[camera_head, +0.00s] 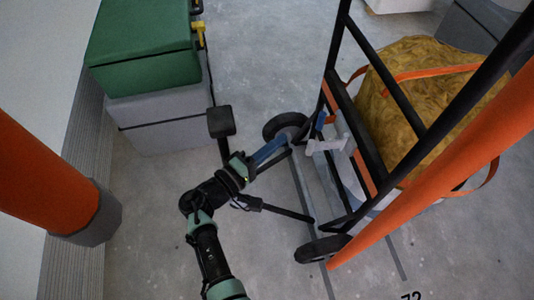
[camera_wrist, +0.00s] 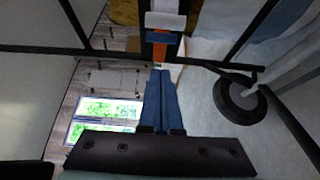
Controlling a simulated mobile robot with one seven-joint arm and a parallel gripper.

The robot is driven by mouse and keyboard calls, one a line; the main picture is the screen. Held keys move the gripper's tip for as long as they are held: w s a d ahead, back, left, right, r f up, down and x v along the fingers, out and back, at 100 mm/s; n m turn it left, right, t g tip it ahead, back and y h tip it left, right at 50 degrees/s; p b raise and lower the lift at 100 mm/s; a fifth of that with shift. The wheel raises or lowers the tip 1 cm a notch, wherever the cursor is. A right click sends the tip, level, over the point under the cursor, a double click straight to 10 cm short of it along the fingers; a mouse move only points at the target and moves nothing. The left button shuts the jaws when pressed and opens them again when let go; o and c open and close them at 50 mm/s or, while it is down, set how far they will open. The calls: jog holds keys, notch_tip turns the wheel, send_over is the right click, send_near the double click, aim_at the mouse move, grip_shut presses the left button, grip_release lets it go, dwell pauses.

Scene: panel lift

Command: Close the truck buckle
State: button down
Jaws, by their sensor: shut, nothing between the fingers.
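The truck is a black-framed hand truck (camera_head: 392,92) with two dark wheels at the right of the head view. A yellow-brown load (camera_head: 410,75) sits on it under an orange strap (camera_head: 430,72). What looks like the buckle, a pale grey lever-like piece (camera_head: 326,146) with a blue part near it, is on the truck's near side. In the wrist view the buckle (camera_wrist: 165,20) is at top centre, above a short orange strip (camera_wrist: 160,51). My gripper (camera_head: 287,138) has blue fingers, shut and empty, pointing at the buckle. In the wrist view the fingertips (camera_wrist: 160,71) appear just below the strip; contact cannot be told.
A green case (camera_head: 142,50) on a grey box (camera_head: 160,118) stands at upper left. Orange posts (camera_head: 40,175) frame the left and right (camera_head: 440,170). The truck's wheel (camera_head: 285,127) is close by my gripper. Grey floor is open between box and truck.

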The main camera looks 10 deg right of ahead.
aim_at(322, 146)
jog(key=shift+s+d+b, duration=0.25)
jog(key=shift+d, duration=0.55)
jog(key=shift+s+d+b, duration=0.25)
jog(key=shift+d+b, duration=0.05)
jog(key=shift+d, duration=0.45)
jog(key=shift+s+d+b, duration=0.25)
jog(key=shift+d, duration=0.55)
jog(key=shift+s+n+t+y, duration=0.3)
jog(key=shift+s+n+t, duration=0.1)
jog(key=shift+t, duration=0.1)
